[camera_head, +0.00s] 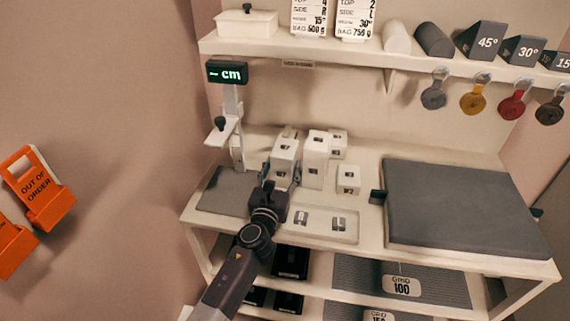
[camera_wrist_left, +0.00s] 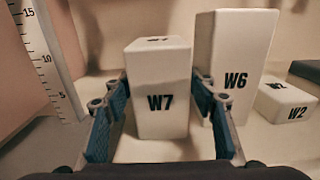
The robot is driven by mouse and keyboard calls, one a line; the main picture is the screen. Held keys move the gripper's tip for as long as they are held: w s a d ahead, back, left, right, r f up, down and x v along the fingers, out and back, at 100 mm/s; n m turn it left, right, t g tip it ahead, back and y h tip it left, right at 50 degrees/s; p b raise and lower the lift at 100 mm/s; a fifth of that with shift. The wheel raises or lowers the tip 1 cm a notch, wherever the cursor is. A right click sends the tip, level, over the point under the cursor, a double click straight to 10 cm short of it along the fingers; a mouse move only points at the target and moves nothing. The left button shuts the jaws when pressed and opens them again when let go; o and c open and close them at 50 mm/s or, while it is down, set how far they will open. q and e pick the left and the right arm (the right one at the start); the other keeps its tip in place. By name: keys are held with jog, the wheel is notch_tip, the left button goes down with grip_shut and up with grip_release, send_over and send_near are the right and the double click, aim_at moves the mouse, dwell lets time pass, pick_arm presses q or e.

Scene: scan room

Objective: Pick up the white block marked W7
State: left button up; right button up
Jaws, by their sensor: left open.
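The white block marked W7 (camera_wrist_left: 160,100) stands upright in the left wrist view, its label facing me. In the head view, the W7 block (camera_head: 285,153) stands on the bench, partly hidden by my gripper. My left gripper (camera_head: 281,177) is open, with one finger on each side of the block's lower part. In the left wrist view, my left gripper (camera_wrist_left: 160,84) has blue-padded fingers that flank the block. Whether the pads touch it I cannot tell. My right gripper is not in view.
The taller W6 block (camera_wrist_left: 238,65) stands close on the right, with the low W2 block (camera_wrist_left: 285,103) beyond. A measuring stand (camera_head: 236,145) is at left behind. A tray (camera_head: 335,236) lies in front, and a grey pad (camera_head: 455,205) covers the right bench.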

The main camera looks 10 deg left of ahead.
pick_arm(q)
jog(key=c, duration=1.3)
jog(key=shift+r, duration=0.15)
grip_shut()
jog(key=shift+r, duration=0.15)
